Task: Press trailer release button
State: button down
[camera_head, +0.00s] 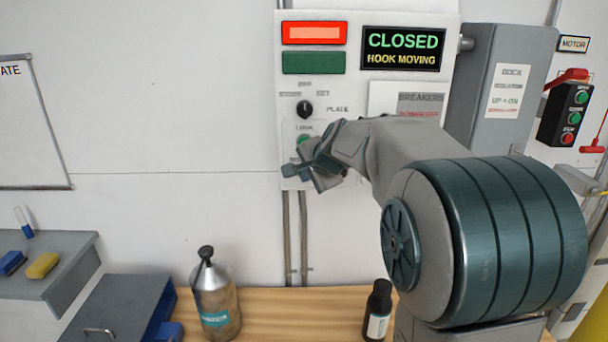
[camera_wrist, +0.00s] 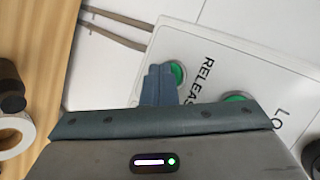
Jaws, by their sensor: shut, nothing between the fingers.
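A white control panel (camera_head: 360,85) hangs on the wall. Its display (camera_head: 402,49) reads "CLOSED" and "HOOK MOVING". The green release button (camera_wrist: 178,73) shows in the wrist view beside the word RELEASE; my gripper hides it in the head view. The green lock button (camera_head: 303,140) sits just above my gripper (camera_head: 292,171) and also shows in the wrist view (camera_wrist: 235,98). My gripper is shut and empty, its fingertips (camera_wrist: 158,72) overlapping the edge of the release button. I cannot tell whether they touch it.
A red lamp (camera_head: 314,33) is lit above a dark green lamp (camera_head: 313,62). A black knob (camera_head: 304,108) sits above the lock button. A grey breaker box (camera_head: 493,85) is to the right.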

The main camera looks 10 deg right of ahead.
dwell(0.3)
jog(key=shift+s+a, duration=0.15)
jog(key=shift+s, duration=0.65)
jog(key=s, duration=0.2)
jog(key=s+a, duration=0.1)
jog(key=s, duration=0.2)
dwell(0.3)
jog(key=s+f+n+g+h, duration=0.1)
jog(key=s+f+n+g, duration=0.2)
jog(key=s, duration=1)
jog(key=s+f+n+g+h, duration=0.1)
jog(key=s+f+n+g, duration=0.2)
jog(key=s+f+n, duration=0.5)
jog(key=s+n, duration=0.2)
jog(key=s, duration=0.3)
jog(key=shift+s+a+f, duration=0.15)
jog(key=shift+s+f, duration=0.2)
jog(key=shift+s, duration=0.05)
